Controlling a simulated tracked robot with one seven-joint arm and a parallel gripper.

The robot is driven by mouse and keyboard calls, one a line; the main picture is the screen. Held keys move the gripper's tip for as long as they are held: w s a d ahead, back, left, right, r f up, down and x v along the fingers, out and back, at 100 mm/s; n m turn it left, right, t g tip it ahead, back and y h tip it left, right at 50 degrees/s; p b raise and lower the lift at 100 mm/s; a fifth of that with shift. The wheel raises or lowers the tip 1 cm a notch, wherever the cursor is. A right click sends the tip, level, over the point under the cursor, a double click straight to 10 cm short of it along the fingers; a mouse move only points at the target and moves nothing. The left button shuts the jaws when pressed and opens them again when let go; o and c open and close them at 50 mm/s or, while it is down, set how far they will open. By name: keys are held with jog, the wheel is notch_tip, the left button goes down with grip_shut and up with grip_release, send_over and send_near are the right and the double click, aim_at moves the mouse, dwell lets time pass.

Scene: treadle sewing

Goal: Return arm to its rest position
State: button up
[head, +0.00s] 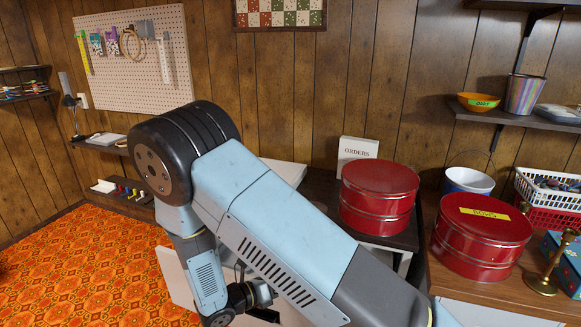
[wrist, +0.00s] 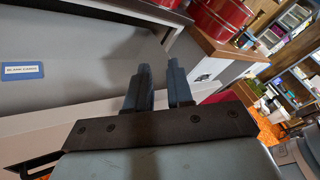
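My gripper shows in the wrist view (wrist: 160,88) with its two dark fingers apart and nothing between them. Beyond the fingers is a grey surface with a blue-and-white label. In the head view my light-blue arm crosses the middle of the picture, bent at a large dark elbow joint, with the forearm hanging down. The wrist end is low in the head view, and the fingertips are hidden behind my arm there.
Two red round tins (head: 379,196) (head: 481,235) stand to the right of my arm. A white ORDERS box (head: 357,152), a bucket (head: 469,181) and a brass candlestick (head: 546,278) are nearby. A pegboard (head: 135,60) hangs at the back left. Orange patterned floor (head: 90,265) is open at the left.

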jog(key=s+d+r+m+g+y, duration=0.1)
jog(key=d+r+m+g+y, duration=0.3)
jog(key=d+r+m, duration=0.6)
jog(key=s+d+r+m+g+y, duration=0.2)
jog(key=d+r+m+g, duration=0.35)
jog(key=r+m, duration=0.4)
jog(key=s+d+r+m+t+y, duration=0.3)
jog(key=s+r+m, duration=0.3)
jog(key=r, duration=0.3)
jog(key=s+d+r+m+t+y, duration=0.3)
jog(key=s+d+r+m+y, duration=0.1)
jog(key=s+d+r+m, duration=0.2)
notch_tip(320, 180, up, 3)
jog(key=shift+s+d+f+m+y, duration=0.2)
jog(key=shift+s+m+y, duration=0.1)
jog(key=shift+s+m, duration=0.2)
